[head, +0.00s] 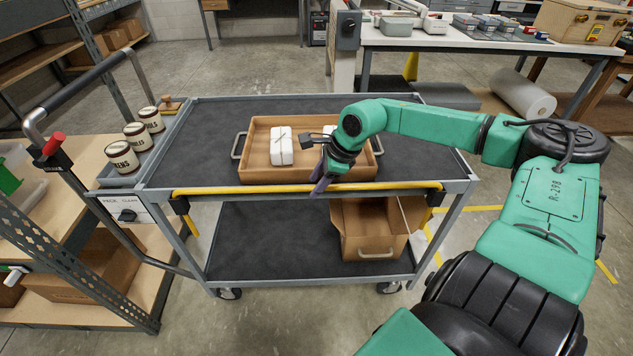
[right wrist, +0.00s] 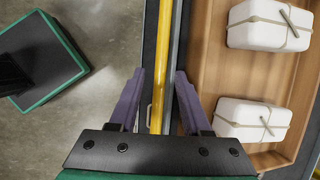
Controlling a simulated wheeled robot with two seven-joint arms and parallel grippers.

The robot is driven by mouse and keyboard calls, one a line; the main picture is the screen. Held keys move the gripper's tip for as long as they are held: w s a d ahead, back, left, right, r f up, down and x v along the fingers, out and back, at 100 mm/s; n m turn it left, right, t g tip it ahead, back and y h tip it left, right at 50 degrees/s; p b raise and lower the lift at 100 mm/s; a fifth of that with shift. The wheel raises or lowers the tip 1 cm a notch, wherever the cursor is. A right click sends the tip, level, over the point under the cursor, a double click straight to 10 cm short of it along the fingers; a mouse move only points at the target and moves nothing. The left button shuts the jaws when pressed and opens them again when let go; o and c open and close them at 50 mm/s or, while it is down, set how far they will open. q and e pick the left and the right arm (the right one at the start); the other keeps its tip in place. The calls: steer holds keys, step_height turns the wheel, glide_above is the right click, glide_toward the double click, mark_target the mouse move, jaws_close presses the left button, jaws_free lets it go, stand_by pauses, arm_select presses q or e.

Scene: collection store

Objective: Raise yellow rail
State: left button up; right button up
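The yellow rail (head: 235,189) runs along the near edge of the grey cart (head: 200,172), level with its top deck. It also shows in the right wrist view (right wrist: 163,50), running lengthwise between my finger pads. My right gripper (head: 319,186) is at the rail, a little right of its middle, fingers pointing down. In the right wrist view, the right gripper (right wrist: 158,75) is open, with one purple finger on each side of the rail and a gap to each. The grey cart edge lies beside the rail, near the right finger. My left gripper is out of view.
A wooden tray (head: 256,174) with two white strapped blocks (head: 281,146) stands on the top deck just behind the rail. Several labelled tins (head: 122,158) stand at the cart's left end. An open cardboard box (head: 368,247) sits on the lower shelf. Shelving (head: 75,225) stands at left.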

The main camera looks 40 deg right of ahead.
jaws_close()
steer(key=shift+f, duration=0.1)
stand_by(1.1)
